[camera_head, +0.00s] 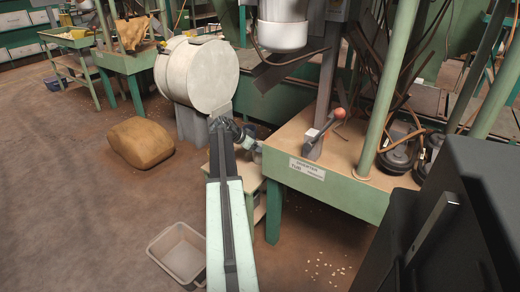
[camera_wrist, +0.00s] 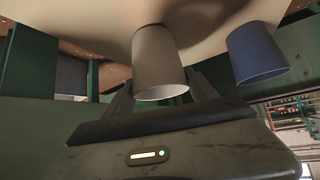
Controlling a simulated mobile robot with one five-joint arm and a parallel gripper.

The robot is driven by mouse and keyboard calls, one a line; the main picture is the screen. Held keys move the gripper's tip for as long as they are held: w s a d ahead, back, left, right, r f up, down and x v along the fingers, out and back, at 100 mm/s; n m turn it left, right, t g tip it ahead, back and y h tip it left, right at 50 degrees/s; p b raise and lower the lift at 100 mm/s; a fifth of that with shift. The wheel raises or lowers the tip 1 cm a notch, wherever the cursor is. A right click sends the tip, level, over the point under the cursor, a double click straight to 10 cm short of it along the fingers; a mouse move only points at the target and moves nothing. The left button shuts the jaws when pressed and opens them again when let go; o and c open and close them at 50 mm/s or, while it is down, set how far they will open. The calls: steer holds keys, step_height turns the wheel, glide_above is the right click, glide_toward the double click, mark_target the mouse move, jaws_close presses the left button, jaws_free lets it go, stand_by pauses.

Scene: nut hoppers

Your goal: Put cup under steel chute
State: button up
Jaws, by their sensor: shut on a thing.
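My gripper (camera_head: 243,133) is beyond the end of my outstretched arm, beside the green workbench, and looks small in the head view. In the wrist view, which looks upside down, its two fingers are shut on a grey cup (camera_wrist: 160,65), one on each side. A blue cup (camera_wrist: 257,52) stands apart, to the right of the grey cup, on a pale surface (camera_wrist: 100,22). Whether the grey cup still touches that surface is hard to tell. A dark metal chute-like piece (camera_head: 285,70) slants down above the workbench; I cannot tell if it is the steel chute.
The green workbench (camera_head: 340,188) carries a lever with a red knob (camera_head: 340,114) and green posts. A large pale drum (camera_head: 210,75) stands behind my gripper. A brown sack (camera_head: 140,142) and an empty grey bin (camera_head: 180,252) lie on the floor. Open floor is at left.

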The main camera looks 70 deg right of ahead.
steer(key=shift+f, duration=0.2)
steer(key=o, duration=1.3)
steer(key=shift+r, duration=0.1)
steer(key=shift+r, duration=0.1)
steer(key=p+v, duration=0.8)
steer(key=v, duration=0.4)
steer(key=shift+w, duration=0.1)
